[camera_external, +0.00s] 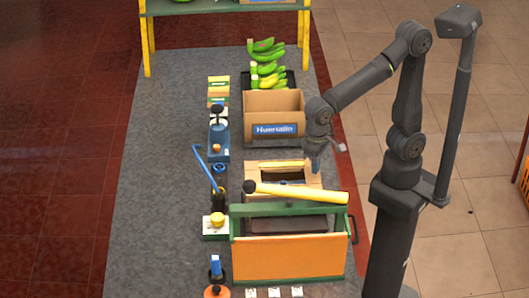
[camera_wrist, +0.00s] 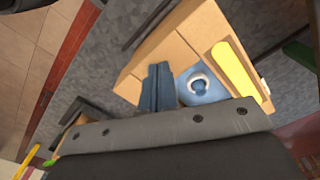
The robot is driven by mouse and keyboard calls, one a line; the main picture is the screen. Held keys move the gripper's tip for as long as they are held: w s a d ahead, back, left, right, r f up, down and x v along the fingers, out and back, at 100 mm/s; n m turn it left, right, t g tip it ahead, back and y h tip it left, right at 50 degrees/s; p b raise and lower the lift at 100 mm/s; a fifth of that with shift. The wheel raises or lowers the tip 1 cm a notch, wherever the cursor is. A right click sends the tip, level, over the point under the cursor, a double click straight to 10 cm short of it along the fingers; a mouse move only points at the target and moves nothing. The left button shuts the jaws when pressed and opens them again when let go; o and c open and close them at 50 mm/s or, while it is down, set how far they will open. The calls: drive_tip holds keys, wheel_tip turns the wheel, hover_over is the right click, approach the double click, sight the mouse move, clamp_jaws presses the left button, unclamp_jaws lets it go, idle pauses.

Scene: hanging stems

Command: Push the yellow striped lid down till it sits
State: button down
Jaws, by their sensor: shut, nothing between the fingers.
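A tan open box (camera_external: 312,187) stands behind the green-and-orange toolbox, with a dark opening in its top. A yellow strip (camera_external: 282,164) runs along its far edge; it also shows in the wrist view (camera_wrist: 235,72). I take this to be part of the yellow striped lid, but stripes and seating cannot be made out. Beside it in the wrist view is a blue part (camera_wrist: 209,93) with a white ring. My gripper (camera_external: 315,166) is at the box's right far corner. In the wrist view its blue fingers (camera_wrist: 158,68) are together and empty, over the tan surface; contact cannot be told.
The toolbox (camera_external: 290,256) with a thick yellow handle (camera_external: 297,193) stands in front. A cardboard carton (camera_external: 273,115) stands behind, with green bananas (camera_external: 266,65) beyond. Several small items line the left; the grey mat (camera_external: 160,190) is clear farther left.

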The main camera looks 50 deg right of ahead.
drive_tip(key=shift+f, duration=1.2)
idle(2.9)
wheel_tip(320, 180, up, 9)
idle(0.9)
drive_tip(key=shift+f, duration=4.1)
